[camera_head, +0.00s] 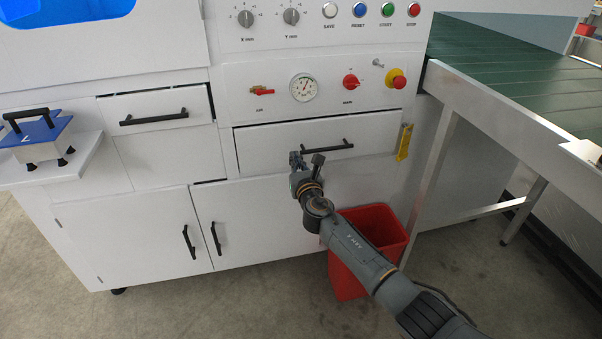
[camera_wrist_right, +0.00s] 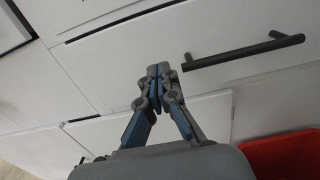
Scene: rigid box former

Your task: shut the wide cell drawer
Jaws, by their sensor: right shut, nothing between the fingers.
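The wide drawer (camera_head: 272,139) is a white front with a black bar handle (camera_head: 326,148), below the gauge panel. A thin dark line runs along its top edge; I cannot tell for sure how far it stands out. In the right wrist view the drawer front (camera_wrist_right: 130,55) and its handle (camera_wrist_right: 245,52) show close ahead. My right gripper (camera_head: 307,158) is shut and empty in front of the drawer's lower part, left of the handle's middle. In the wrist view its fingertips (camera_wrist_right: 158,70) lie left of the handle; contact with the front cannot be told. My left gripper is out of view.
A narrower drawer (camera_head: 130,106) with a dark gap at its top and right edge sits to the left. Cabinet doors (camera_head: 140,235) are below. A red bin (camera_head: 376,228) stands under my right forearm. A green conveyor (camera_head: 510,65) is at right, a blue-topped block (camera_head: 38,138) on the left shelf.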

